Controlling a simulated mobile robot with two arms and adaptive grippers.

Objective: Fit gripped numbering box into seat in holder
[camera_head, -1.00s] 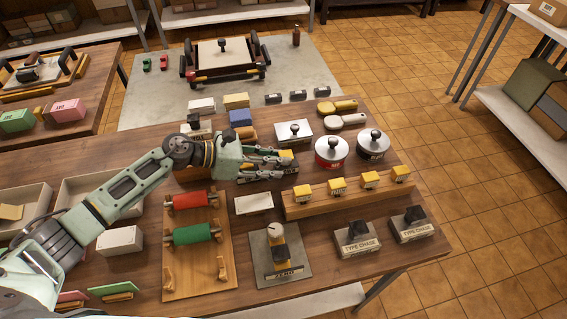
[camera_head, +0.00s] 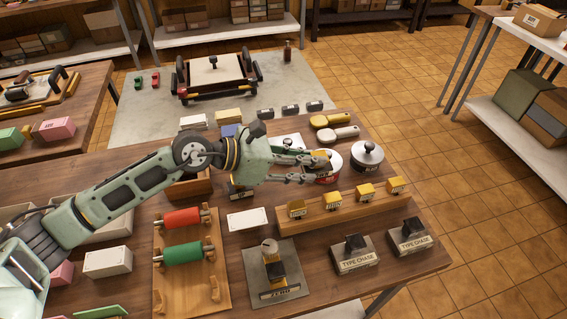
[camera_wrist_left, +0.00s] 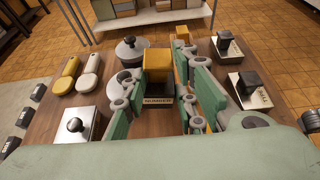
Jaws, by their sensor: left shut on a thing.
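My left gripper (camera_head: 318,168) is shut on the numbering box (camera_wrist_left: 158,65), a yellow-topped block with a dark lower part and a "NUMBER" label. In the head view it hangs in front of the red tin, partly hidden by the fingers. It is above the table and apart from the wooden rail (camera_head: 350,212), which carries several similar yellow-topped boxes in a row. A grey stand (camera_head: 262,292) marked "ZERO" holds an upright yellow and black piece. I cannot tell which of these is the holder, and no empty seat shows clearly. My right gripper is not in view.
A lidded grey tin (camera_head: 367,158) is right of the gripper, beside the red tin (camera_head: 328,180). A roller rack (camera_head: 190,285) and a white box (camera_head: 247,219) lie left of the rail.

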